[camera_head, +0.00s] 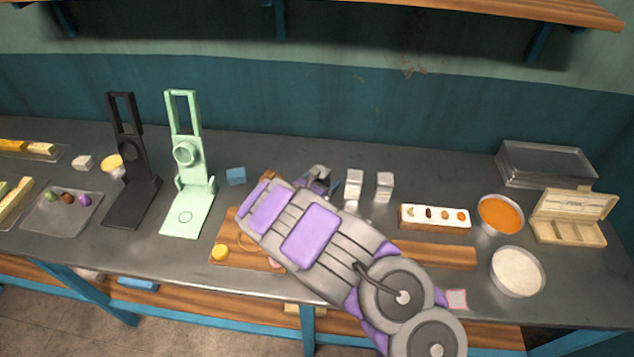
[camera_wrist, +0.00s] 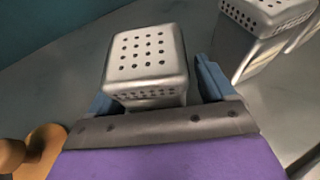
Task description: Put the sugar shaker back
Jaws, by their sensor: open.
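A metal shaker with a square perforated top (camera_wrist: 147,58) stands between the two blue fingers of my gripper (camera_wrist: 156,88) in the wrist view. The fingers are open on either side of it; I cannot tell whether they touch it. In the head view my gripper (camera_head: 318,184) is over the counter, and the arm hides much of this shaker (camera_head: 320,172). Two similar shakers stand just to the right, one nearer (camera_head: 354,186) and one farther right (camera_head: 385,187). The nearer one also shows in the wrist view (camera_wrist: 262,20). No label tells which holds sugar.
A wooden board (camera_head: 228,240) lies under my arm. To the right are a white tray of small items (camera_head: 435,226), an orange-filled bowl (camera_head: 500,214), a white-filled bowl (camera_head: 517,271) and an open box (camera_head: 570,234). Green (camera_head: 187,205) and black (camera_head: 132,204) stands are left.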

